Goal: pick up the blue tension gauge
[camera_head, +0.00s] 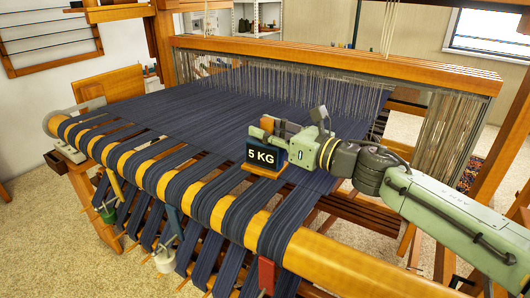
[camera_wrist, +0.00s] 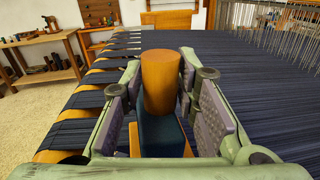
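The blue tension gauge (camera_head: 262,158) is a dark blue block marked "5 KG" on a wooden base, standing upright on the dark warp threads near the loom's front beam. In the wrist view its blue body (camera_wrist: 160,135) shows below an orange-brown wooden cylinder (camera_wrist: 160,80) that rises between my fingers. My gripper (camera_head: 272,134) reaches in from the right, just behind and above the labelled face. In the wrist view my gripper (camera_wrist: 160,72) is open, one finger on each side of the cylinder, with narrow gaps visible. The cylinder's lower rear is partly hidden in the head view.
Dark warp threads (camera_head: 200,115) cover the loom and wrap over the yellow front beam (camera_head: 330,262). A wooden crossbar with heddles (camera_head: 330,62) stands behind. Small weights, including a white one (camera_head: 164,261), hang below the beam. A workbench (camera_wrist: 40,60) stands at the left.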

